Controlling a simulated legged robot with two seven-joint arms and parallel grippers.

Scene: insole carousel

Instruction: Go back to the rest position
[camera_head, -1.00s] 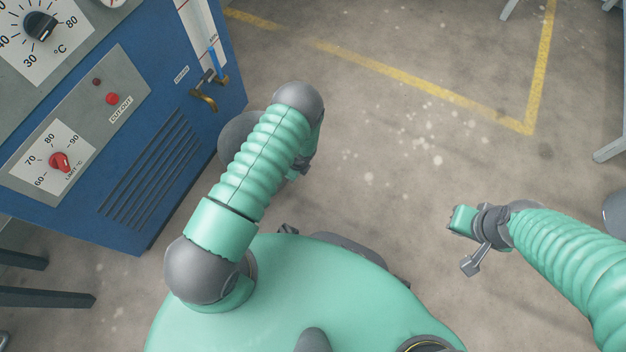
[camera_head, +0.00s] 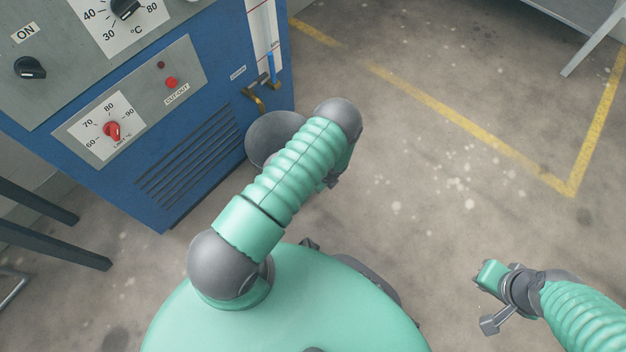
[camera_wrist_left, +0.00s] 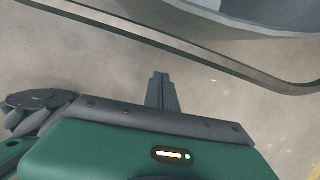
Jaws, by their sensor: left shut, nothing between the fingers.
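My left arm comes in from the left and bends over my green base in the head view. Its gripper (camera_head: 333,182) is mostly hidden behind the forearm there. In the left wrist view the left gripper's fingers (camera_wrist_left: 162,78) are together with nothing between them, above bare floor. My right gripper (camera_head: 490,324) is at the lower right of the head view, over bare floor.
A blue cabinet (camera_head: 190,150) with dials, a gauge and brass taps stands at the left. A grey round object (camera_head: 272,136) is beside it, partly behind my left arm. Dark legs (camera_head: 50,242) stand at lower left. Floor with a yellow line (camera_head: 470,127) is clear ahead.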

